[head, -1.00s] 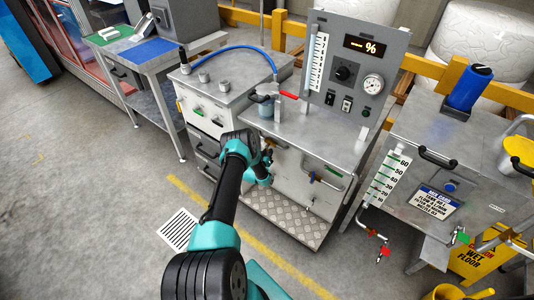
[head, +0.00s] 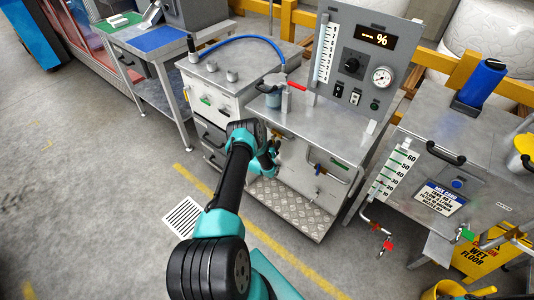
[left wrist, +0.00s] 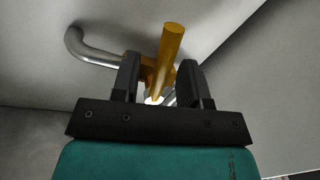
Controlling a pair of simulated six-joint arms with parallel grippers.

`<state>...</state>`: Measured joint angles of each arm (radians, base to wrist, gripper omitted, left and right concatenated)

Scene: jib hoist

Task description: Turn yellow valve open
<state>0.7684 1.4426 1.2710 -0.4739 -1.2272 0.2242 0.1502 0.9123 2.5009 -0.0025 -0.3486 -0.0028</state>
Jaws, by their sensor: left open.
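The yellow valve handle (left wrist: 168,55) is a bar in the left wrist view. It stands between the fingers of my left gripper (left wrist: 158,85), which is open around it; I cannot tell whether either finger touches it. Behind it are a yellow-orange valve body and a bent silver pipe (left wrist: 92,50). In the head view my left gripper (head: 271,156) is at the front of the metal cabinet, and its wrist largely hides the yellow valve. My right gripper is not in view.
A blue-handled valve (head: 318,169) and a bar handle sit right of my gripper on the cabinet front. A red-handled valve (head: 297,86) is on top. A tread-plate step (head: 290,205) juts out below. A tank with a level scale (head: 392,175) stands to the right.

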